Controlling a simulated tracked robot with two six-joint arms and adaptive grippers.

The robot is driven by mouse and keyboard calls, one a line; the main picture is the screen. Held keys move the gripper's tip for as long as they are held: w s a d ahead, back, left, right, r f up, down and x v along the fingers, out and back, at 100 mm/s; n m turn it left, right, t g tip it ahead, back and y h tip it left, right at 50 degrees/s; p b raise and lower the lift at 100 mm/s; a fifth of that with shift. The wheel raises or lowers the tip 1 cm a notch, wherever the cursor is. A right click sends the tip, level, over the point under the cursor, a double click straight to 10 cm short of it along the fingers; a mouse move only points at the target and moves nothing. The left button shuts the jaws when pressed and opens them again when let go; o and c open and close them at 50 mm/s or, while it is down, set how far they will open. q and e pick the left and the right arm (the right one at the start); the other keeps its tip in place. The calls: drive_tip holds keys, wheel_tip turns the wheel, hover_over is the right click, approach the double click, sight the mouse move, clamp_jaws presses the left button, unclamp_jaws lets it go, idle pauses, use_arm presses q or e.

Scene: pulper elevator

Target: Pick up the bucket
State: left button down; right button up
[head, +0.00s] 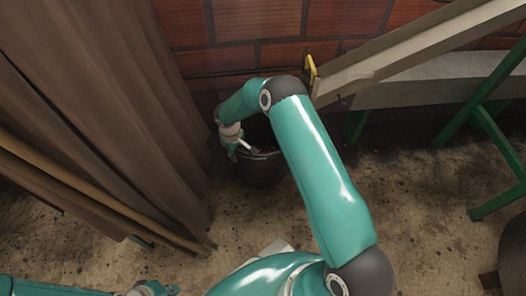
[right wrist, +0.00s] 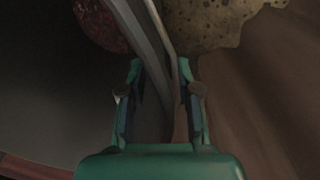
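The dark bucket (head: 262,170) stands on the floor by the brick wall, partly hidden behind my right arm. My right gripper (head: 240,150) is at the bucket's upper left rim. In the right wrist view, the bucket's rim and wall (right wrist: 152,40) run between the fingers of the right gripper (right wrist: 159,75). These fingers are apart, one on either side of the rim, with gaps visible. Dark red contents (right wrist: 100,22) show inside the bucket. My left gripper (head: 158,290) is at the bottom edge of the head view, partly cut off; its fingers are unclear.
A brown corrugated sheet (head: 110,100) with a wooden pole (head: 90,188) stands close to the left of the bucket. A sloping chute (head: 420,50) on green legs (head: 495,140) is at the right. Stained floor (head: 420,190) is open below the chute.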

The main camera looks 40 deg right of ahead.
drive_tip(key=shift+f, duration=0.4)
clamp_jaws()
drive_tip(key=shift+r, duration=0.2)
